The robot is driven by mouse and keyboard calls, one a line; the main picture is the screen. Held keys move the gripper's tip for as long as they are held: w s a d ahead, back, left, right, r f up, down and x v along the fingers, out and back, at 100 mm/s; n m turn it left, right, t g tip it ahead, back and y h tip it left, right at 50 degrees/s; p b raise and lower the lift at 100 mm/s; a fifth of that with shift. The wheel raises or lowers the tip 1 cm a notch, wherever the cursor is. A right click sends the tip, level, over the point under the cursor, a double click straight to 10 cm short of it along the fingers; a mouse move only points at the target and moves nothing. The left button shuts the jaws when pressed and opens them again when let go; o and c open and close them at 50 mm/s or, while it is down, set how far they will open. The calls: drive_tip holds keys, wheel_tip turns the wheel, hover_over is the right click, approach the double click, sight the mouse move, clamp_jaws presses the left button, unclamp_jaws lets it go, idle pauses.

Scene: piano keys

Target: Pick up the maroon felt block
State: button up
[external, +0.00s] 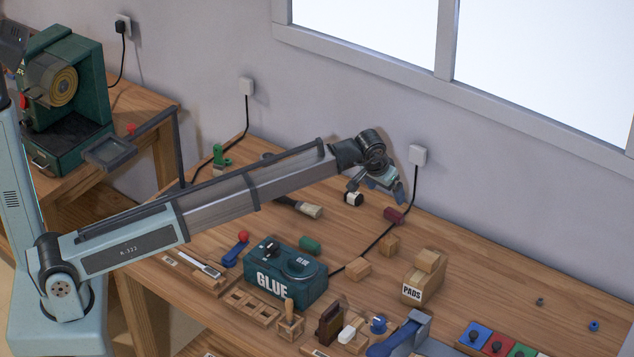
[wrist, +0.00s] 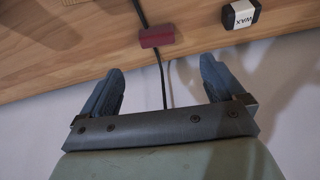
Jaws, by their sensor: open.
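The maroon felt block (external: 394,215) lies on the wooden bench near its back edge, beside the black cable. In the wrist view the maroon block (wrist: 157,36) is past the fingertips, roughly in line with the space between the fingers. My gripper (external: 386,191) is above the back of the bench, a little left of and above the block in the external view. In the wrist view my gripper (wrist: 160,75) has its two blue fingers apart, with nothing between them. The block is not touched by the fingers.
A wax block (wrist: 240,15) with a white label lies near the maroon block; it also shows in the external view (external: 354,199). Wooden blocks (external: 389,245), a pads box (external: 421,284), a green block (external: 310,244) and a glue box (external: 285,270) stand nearer the front. The wall is close behind.

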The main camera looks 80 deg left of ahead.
hover_over(394, 212)
drive_tip(key=s+d, duration=0.1)
drive_tip(key=s, duration=0.1)
wheel_tip(394, 212, down, 5)
drive_tip(key=shift+f, duration=0.15)
drive_tip(key=shift+d+x, duration=0.15)
drive_tip(key=shift+x, duration=1.1)
drive_tip(key=shift+d+x, duration=0.1)
drive_tip(key=shift+x, duration=1.2)
drive_tip(key=c, duration=1.1)
